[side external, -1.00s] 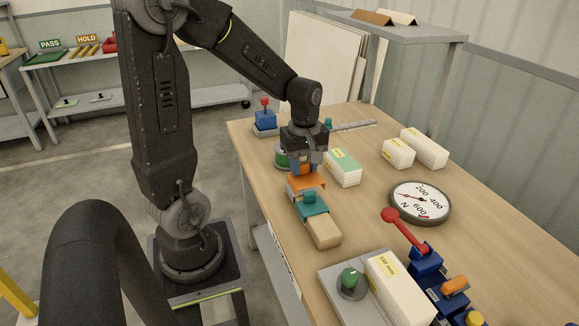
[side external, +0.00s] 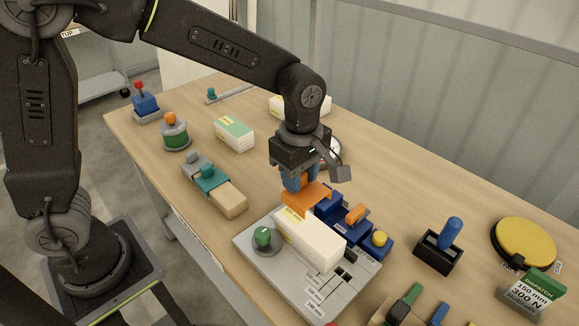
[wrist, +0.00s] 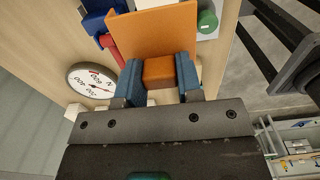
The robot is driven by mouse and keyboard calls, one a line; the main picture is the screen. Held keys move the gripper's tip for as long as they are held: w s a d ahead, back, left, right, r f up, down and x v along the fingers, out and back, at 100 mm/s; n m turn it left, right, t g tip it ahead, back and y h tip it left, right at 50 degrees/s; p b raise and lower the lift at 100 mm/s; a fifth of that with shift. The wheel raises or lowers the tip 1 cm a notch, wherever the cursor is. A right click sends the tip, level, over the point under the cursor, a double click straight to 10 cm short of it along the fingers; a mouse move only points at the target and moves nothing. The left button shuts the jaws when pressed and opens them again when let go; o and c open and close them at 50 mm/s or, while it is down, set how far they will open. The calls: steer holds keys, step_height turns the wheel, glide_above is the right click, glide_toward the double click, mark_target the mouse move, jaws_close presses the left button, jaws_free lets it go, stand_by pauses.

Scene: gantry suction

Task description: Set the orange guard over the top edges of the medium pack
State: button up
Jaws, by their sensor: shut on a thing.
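The orange guard (side external: 307,197) is held in my gripper (side external: 300,180). In the wrist view, the blue fingers of my gripper (wrist: 158,75) are shut on the guard's orange block, and its flat plate (wrist: 153,30) reaches forward. The white pack (side external: 312,240), which I take to be the medium pack, lies on a grey fixture plate (side external: 255,262). The guard is over the far end of this pack in the side view. I cannot tell whether they touch. Only a sliver of white shows past the guard in the wrist view.
A green knob (side external: 263,238) stands on the plate left of the pack. A blue clamp (side external: 358,228) with an orange handle and yellow knob lies behind it. Teal and grey holders with a tan block (side external: 228,199) and a green-topped pack (side external: 234,133) are farther left.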

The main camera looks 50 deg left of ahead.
steer(key=shift+f, duration=0.1)
glide_above(298, 218)
steer(key=shift+f, duration=2.85)
steer(key=shift+f, duration=1.65)
steer(key=o, duration=1)
step_height(298, 218, up, 14)
steer(key=shift+f, duration=0.1)
